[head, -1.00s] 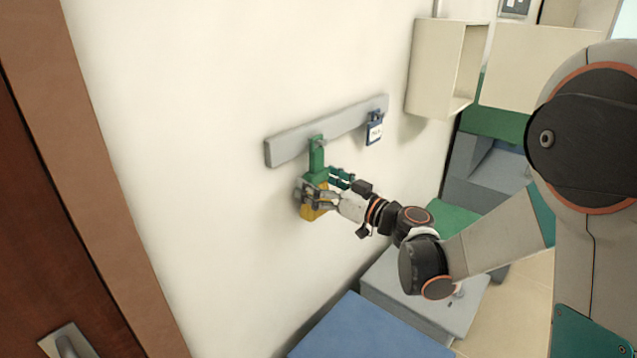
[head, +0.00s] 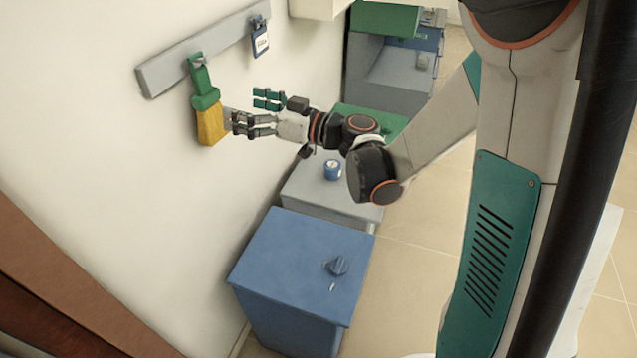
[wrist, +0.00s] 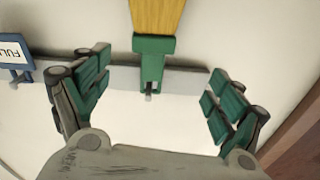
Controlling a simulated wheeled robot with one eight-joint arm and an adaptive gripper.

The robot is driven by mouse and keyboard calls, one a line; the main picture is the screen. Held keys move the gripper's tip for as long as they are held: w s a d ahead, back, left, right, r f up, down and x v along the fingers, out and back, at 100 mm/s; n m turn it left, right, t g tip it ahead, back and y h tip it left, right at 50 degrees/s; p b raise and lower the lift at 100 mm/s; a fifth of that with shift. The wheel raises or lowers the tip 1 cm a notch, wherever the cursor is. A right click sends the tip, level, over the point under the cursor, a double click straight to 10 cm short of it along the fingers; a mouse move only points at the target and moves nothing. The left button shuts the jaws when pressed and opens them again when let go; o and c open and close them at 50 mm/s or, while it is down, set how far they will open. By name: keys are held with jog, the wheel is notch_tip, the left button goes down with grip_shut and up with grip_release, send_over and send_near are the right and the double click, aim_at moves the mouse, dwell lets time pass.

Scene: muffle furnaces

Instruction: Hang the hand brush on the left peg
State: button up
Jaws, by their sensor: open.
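The hand brush (head: 207,105), with a green handle and yellow bristles, hangs bristles down from the left peg (head: 198,62) of the grey rail (head: 165,72) on the wall. In the wrist view the brush (wrist: 154,46) appears upside down, its handle end at the peg (wrist: 149,96). My gripper (head: 246,112) is open and empty, just right of the brush. In the wrist view its green-padded fingers (wrist: 157,98) are spread wide on both sides of the brush, with no finger closed on it. Whether a fingertip touches the bristles in the head view is unclear.
A blue tag (head: 260,38) hangs from the right peg. Below stand a blue cabinet (head: 290,255) with a dark blue knob-like object (head: 337,265) and a grey cabinet (head: 310,195) with a blue round item (head: 332,170). A brown door frame (head: 60,285) is at lower left.

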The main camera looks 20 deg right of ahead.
jog(key=s+f+g+h, duration=0.2)
jog(key=f+g+h, duration=0.15)
jog(key=f, duration=0.35)
jog(key=s+f+g+h, duration=0.2)
jog(key=f+h, duration=0.2)
jog(key=f, duration=0.3)
jog(key=s+d+f+m+g+h, duration=0.1)
jog(key=d+f+m+g+h, duration=0.25)
jog(key=d, duration=0.35)
jog(key=s+d+f+m+g+h, duration=0.2)
jog(key=d+m+h, duration=0.25)
jog(key=d, duration=0.25)
jog(key=s+r+t, duration=0.3)
jog(key=s+r, duration=0.4)
jog(key=s, duration=0.2)
jog(key=s+d+r+t, duration=0.1)
jog(key=s+r+t, duration=0.2)
jog(key=s+r, duration=0.4)
jog(key=s+y, duration=0.1)
jog(key=s, duration=0.2)
jog(key=shift+m+t, duration=0.3)
jog(key=shift+t, duration=0.1)
